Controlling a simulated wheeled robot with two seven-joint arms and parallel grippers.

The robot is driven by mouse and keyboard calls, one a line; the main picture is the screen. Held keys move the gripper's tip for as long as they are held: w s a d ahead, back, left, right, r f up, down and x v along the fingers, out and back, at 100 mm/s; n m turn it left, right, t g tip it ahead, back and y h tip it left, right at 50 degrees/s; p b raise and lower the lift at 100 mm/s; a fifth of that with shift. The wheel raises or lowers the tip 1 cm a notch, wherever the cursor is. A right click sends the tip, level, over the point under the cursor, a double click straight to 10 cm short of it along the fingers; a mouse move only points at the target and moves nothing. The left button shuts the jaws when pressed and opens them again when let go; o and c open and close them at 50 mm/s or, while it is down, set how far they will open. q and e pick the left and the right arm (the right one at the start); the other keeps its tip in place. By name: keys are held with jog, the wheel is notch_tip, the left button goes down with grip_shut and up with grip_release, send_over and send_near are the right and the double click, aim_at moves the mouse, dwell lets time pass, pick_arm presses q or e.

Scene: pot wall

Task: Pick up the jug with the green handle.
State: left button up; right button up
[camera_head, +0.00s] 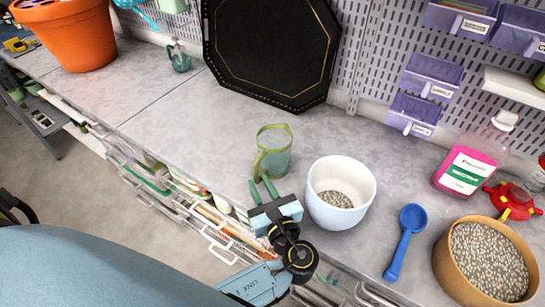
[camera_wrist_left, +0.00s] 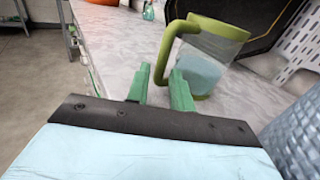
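The jug (camera_head: 275,150) stands upright on the counter, with a see-through body, an olive-green rim and a green handle facing my left gripper. It also shows in the left wrist view (camera_wrist_left: 215,48), with a bluish lower part and its handle (camera_wrist_left: 166,48) on the left. My right gripper is not in view.
A white pot (camera_head: 318,212) with pellets stands close right of my left gripper. A blue scoop (camera_head: 406,240) and an orange pot of pellets (camera_head: 447,268) are farther right. A black octagonal tray (camera_head: 270,45) leans behind. Counter left of the jug is clear.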

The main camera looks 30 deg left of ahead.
aim_at(257, 178)
pick_arm(q)
jog(key=shift+w+a+r, duration=0.1)
jog(key=shift+a, duration=0.25)
jog(key=x, duration=0.4)
jog(key=shift+w+a, duration=0.2)
jog(key=shift+w, duration=0.2)
grip_shut()
